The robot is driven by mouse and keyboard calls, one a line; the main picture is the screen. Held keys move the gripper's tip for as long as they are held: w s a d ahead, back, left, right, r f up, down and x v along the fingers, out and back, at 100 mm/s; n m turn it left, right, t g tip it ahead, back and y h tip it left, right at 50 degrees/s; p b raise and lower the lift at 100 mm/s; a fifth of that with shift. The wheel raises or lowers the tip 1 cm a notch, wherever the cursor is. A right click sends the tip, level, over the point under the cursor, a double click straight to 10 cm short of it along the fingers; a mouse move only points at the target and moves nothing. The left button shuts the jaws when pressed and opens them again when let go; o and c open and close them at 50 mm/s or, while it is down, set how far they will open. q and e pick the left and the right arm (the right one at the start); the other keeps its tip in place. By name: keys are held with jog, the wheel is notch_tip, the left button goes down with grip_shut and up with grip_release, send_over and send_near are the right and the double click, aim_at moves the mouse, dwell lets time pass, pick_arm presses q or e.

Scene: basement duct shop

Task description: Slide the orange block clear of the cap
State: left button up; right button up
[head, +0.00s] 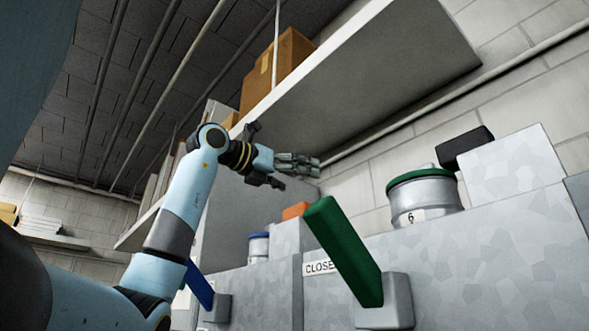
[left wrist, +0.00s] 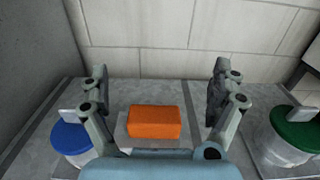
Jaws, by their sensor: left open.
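The orange block (head: 295,210) sits on top of a raised grey metal piece (head: 287,238), which looks like the cap. In the left wrist view the orange block (left wrist: 155,121) lies flat on the grey cap (left wrist: 126,128), its long side running across the picture. My left gripper (head: 303,170) is open and empty, above the block in the head view. In the left wrist view its fingers (left wrist: 158,78) are spread wide, with the block between and nearer the palm side of the picture. Part of the cap is hidden by my gripper. My right gripper is not in view.
A blue-lidded can (head: 258,246) stands left of the cap, a green-lidded can (head: 421,192) right. A green lever (head: 345,252) and blue lever (head: 198,285) rise in front. A shelf (head: 380,65) with cartons hangs overhead. The block wall (left wrist: 180,30) is behind.

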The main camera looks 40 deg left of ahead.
pick_arm(q)
jog(key=shift+r, duration=1.3)
